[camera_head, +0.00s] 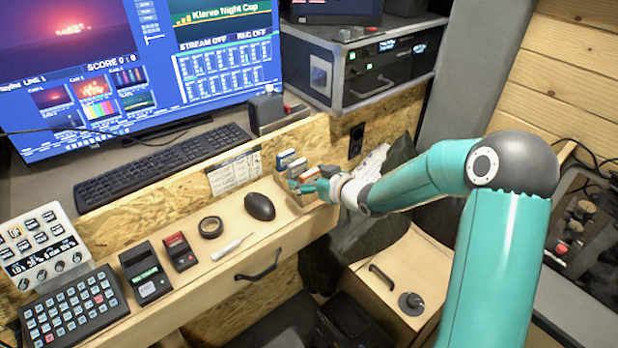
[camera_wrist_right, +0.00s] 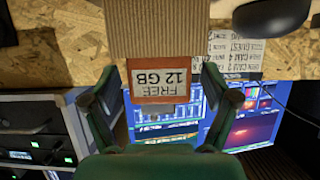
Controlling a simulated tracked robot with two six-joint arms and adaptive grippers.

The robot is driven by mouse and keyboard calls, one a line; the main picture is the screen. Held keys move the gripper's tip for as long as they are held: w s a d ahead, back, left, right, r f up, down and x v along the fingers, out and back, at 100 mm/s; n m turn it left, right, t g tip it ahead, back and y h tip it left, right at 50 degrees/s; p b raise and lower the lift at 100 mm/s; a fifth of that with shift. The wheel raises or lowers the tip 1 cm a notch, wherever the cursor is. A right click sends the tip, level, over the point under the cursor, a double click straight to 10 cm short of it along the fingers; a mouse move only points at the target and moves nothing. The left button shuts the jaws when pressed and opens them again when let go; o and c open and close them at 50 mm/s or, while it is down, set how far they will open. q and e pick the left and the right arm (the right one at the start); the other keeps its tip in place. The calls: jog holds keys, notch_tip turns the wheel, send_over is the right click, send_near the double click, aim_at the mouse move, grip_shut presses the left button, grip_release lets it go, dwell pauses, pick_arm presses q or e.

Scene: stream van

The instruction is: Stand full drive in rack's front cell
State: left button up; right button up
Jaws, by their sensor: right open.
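A small wooden rack (camera_head: 304,206) stands at the right end of the desk ledge, with several drives upright in it. A blue-grey drive (camera_head: 297,166) and an orange-topped drive (camera_head: 311,174) show above its wall. In the right wrist view, an orange drive (camera_wrist_right: 134,91) bears an upside-down label reading "FREE 12 GB", behind a ribbed brown wall. My right gripper (camera_head: 309,188) is at the rack; its open fingers (camera_wrist_right: 158,88) appear on both sides of that drive, and contact cannot be told. I cannot tell which drive is the full one. My left gripper is out of view.
A black mouse (camera_head: 259,206), tape roll (camera_head: 211,227), white pen-like tool (camera_head: 232,247), red-and-black device (camera_head: 180,252) and black device (camera_head: 146,274) lie left of the rack. A keyboard (camera_head: 160,164) and monitor stand behind. A rack-mounted unit (camera_head: 365,70) stands at the back right.

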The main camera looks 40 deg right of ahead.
jog(key=a+v, duration=0.1)
jog(key=v, duration=1.1)
jog(key=s+a+f+m+g+y+p, duration=0.1)
jog(key=a+f+g, duration=0.2)
jog(key=a+f, duration=0.45)
jog(key=s+a+f+m+g+y+p, duration=0.1)
jog(key=a+f+g+p, duration=0.3)
jog(key=f, duration=0.6)
jog(key=s+a+f+g+y, duration=0.1)
jog(key=s+a+f+g, duration=0.4)
jog(key=s+a+f, duration=0.6)
jog(key=s+a, duration=0.1)
jog(key=s, duration=0.3)
jog(key=shift+a+m+g, duration=0.35)
jog(key=shift+m+g, duration=0.05)
